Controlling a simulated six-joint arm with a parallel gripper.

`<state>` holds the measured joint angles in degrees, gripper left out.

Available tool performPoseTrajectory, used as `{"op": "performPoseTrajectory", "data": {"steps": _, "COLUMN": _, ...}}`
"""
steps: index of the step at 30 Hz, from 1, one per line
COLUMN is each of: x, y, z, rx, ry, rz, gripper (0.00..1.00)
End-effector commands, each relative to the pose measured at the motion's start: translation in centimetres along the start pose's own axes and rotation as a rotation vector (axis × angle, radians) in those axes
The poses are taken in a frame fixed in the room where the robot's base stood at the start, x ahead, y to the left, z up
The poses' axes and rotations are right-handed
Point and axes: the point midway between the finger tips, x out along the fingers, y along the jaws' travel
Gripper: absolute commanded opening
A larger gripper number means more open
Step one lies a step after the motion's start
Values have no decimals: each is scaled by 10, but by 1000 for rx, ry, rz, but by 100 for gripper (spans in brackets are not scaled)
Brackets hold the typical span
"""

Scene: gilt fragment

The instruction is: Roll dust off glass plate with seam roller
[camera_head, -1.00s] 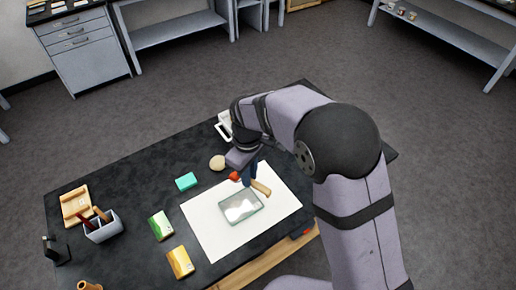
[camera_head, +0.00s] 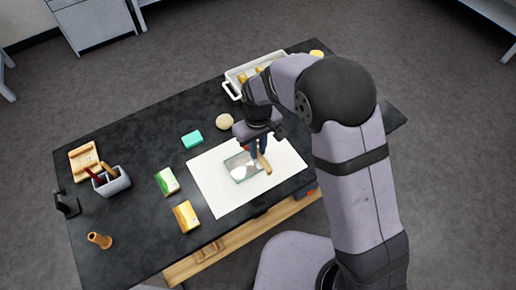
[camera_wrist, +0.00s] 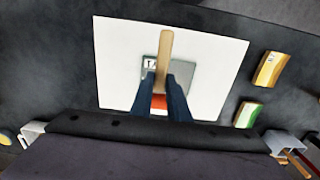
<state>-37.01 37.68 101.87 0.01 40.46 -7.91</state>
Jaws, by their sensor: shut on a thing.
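The seam roller (camera_wrist: 166,50) has a pale wooden handle and an orange-red part between my fingers. My gripper (camera_wrist: 162,82) is shut on it. In the head view the handle (camera_head: 264,164) shows below my gripper (camera_head: 262,146), at the right edge of the glass plate. The glass plate (camera_head: 240,170) is a clear rectangle with pale reflections, lying on a white sheet (camera_head: 222,203). In the wrist view the plate (camera_wrist: 182,72) is partly hidden behind the roller and fingers. I cannot tell whether the roller touches the glass, and dust is too small to make out.
A green block (camera_head: 192,140), a round beige thing (camera_head: 225,122), and green (camera_head: 167,181) and yellow (camera_head: 186,216) packets lie around the sheet. A grey tool holder (camera_head: 112,183) stands left. A white tray (camera_head: 235,88) is at the back.

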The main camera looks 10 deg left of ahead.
Motion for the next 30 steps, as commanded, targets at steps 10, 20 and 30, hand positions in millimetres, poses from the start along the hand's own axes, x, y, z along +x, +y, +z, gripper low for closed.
{"op": "performPoseTrajectory", "data": {"steps": 10, "x": 31, "y": 0, "z": 0, "rx": -1, "ry": 0, "rz": 0, "gripper": 0}}
{"op": "performPoseTrajectory", "data": {"steps": 20, "x": 61, "y": 0, "z": 0, "rx": -2, "ry": 0, "rz": 0, "gripper": 0}}
{"op": "performPoseTrajectory", "data": {"steps": 30, "x": 80, "y": -16, "z": -1, "rx": -5, "ry": 1, "rz": 0, "gripper": 0}}
